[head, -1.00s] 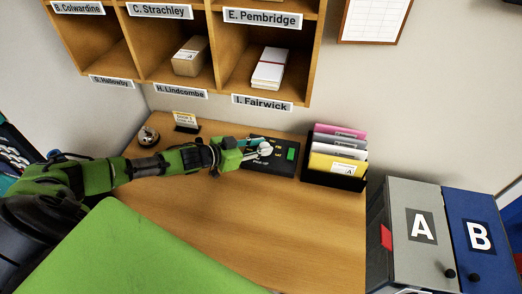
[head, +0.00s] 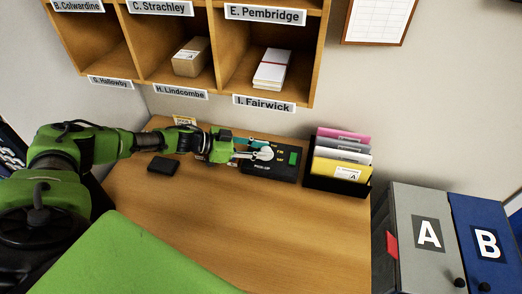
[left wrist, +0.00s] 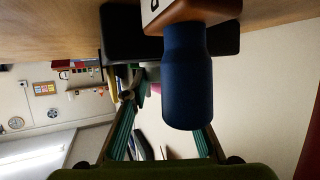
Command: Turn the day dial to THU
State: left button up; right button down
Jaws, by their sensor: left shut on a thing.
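The black pick-up box (head: 285,172) lies at the back of the desk, with a green button and small yellow marks on its top. My left gripper (head: 264,153) reaches over its left part from the left. Its pale fingertips are shut at the box's top, on what appears to be the day dial. The fingers cover the dial, so its setting cannot be read. In the left wrist view, the teal fingers (left wrist: 163,110) come up from below. My right gripper is not in view.
A black file holder (head: 337,182) with coloured folders stands just right of the box. A dark flat pad (head: 163,165) lies near my left forearm. Pigeonholes (head: 212,82) hang above. The desk's front (head: 270,215) is clear.

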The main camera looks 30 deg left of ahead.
pick_arm(q)
jog(key=shift+w+r, duration=0.1)
dwell(0.3)
jog(key=o, duration=1.1)
jog(key=v, duration=1.2)
